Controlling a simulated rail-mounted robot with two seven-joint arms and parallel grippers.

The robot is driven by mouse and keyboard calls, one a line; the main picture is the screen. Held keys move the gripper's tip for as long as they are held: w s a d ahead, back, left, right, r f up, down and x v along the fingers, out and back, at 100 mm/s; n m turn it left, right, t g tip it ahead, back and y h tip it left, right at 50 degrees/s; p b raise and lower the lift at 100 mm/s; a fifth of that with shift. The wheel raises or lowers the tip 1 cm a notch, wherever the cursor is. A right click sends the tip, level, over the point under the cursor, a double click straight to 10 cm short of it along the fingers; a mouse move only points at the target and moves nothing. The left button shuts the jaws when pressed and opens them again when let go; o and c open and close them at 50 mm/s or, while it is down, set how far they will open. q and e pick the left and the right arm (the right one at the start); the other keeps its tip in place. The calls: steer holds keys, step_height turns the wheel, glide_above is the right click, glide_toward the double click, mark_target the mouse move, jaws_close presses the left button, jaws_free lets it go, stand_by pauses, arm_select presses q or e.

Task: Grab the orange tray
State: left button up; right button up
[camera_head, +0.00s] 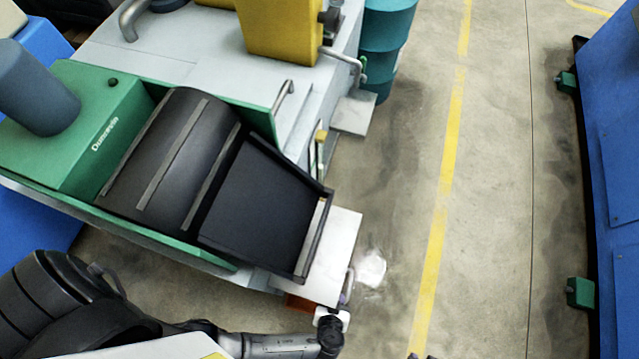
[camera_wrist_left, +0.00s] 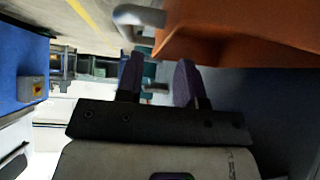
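The orange tray (camera_wrist_left: 240,35) fills the upper right of the left wrist view. A grey curved handle (camera_wrist_left: 127,18) is at its left end. In the head view only a thin strip of the orange tray (camera_head: 298,302) shows under the light grey ledge of the machine. My left gripper (camera_wrist_left: 160,65) has its two purple fingers apart, with the handle just ahead of the fingertips. I cannot tell whether they touch it. In the head view my left gripper (camera_head: 345,297) is beside the ledge corner, mostly hidden by its wrist. Small dark tips at the bottom edge may be my right gripper (camera_head: 421,356).
The green machine (camera_head: 85,125) with a black drum and chute (camera_head: 262,200) stands on the left. Its ledge (camera_head: 335,250) overhangs the tray. Teal barrels (camera_head: 388,45) stand behind. Blue equipment (camera_head: 615,160) borders the right. The floor with the yellow line (camera_head: 440,205) is clear.

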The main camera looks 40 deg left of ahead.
arm_select(q)
steer(key=b+x, duration=0.2)
steer(key=x, duration=0.2)
steer(key=shift+w+a+f+b, duration=0.1)
steer(key=shift+w+f+b, duration=0.05)
steer(key=shift+f+b, duration=0.25)
steer(key=shift+w+a, duration=0.1)
steer(key=shift+w, duration=0.15)
steer(key=shift+s, duration=0.15)
steer(key=shift+c, duration=1.1)
jaws_close()
